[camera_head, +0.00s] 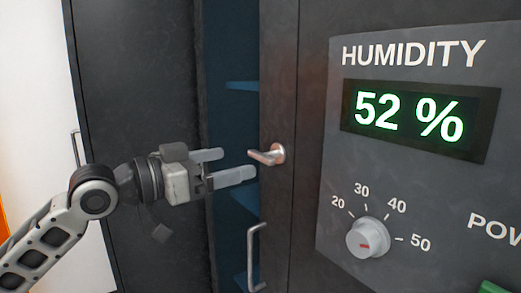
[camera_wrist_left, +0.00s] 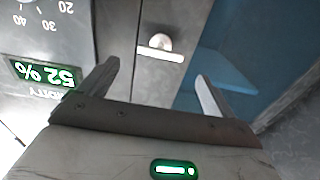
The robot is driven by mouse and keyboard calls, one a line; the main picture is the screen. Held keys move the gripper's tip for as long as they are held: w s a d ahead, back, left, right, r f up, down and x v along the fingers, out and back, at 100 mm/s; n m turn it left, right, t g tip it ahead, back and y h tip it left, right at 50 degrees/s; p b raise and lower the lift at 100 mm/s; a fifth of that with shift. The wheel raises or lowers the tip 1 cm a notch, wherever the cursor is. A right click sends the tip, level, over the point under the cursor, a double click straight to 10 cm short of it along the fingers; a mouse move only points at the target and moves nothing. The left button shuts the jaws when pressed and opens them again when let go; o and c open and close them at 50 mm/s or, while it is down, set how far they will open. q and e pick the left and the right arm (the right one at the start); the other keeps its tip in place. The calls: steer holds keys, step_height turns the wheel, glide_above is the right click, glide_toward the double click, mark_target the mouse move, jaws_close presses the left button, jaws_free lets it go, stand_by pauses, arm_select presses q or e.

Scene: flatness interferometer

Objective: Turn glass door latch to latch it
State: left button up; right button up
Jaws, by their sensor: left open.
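The door latch (camera_head: 268,154) is a metal lever on a round base, on the dark door frame left of the humidity panel. Its lever points left and lies about level. My left gripper (camera_head: 232,164) is open, its two fingers pointing right toward the lever, close to its tip with a small gap. In the left wrist view the latch (camera_wrist_left: 160,50) shows ahead, between and beyond the open fingers of my left gripper (camera_wrist_left: 155,85). Nothing is between the fingers. My right gripper is not in view.
A humidity panel (camera_head: 332,215) with a 52 % display (camera_head: 418,118) and a dial (camera_head: 367,238) is right of the latch. A vertical handle (camera_head: 252,258) is below the latch. Left of it, an opening shows blue shelves (camera_head: 243,86). A dark door panel (camera_head: 140,90) stands further left.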

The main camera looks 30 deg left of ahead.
mark_target(257, 156)
arm_select(q)
steer(key=p+x, duration=0.2)
steer(key=x, duration=0.4)
steer(key=shift+w+r, duration=0.15)
steer(key=shift+w, duration=0.15)
steer(key=shift+w+d+p, duration=0.3)
steer(key=shift+w+d, duration=0.05)
steer(key=shift+w, duration=0.25)
steer(key=c, duration=1)
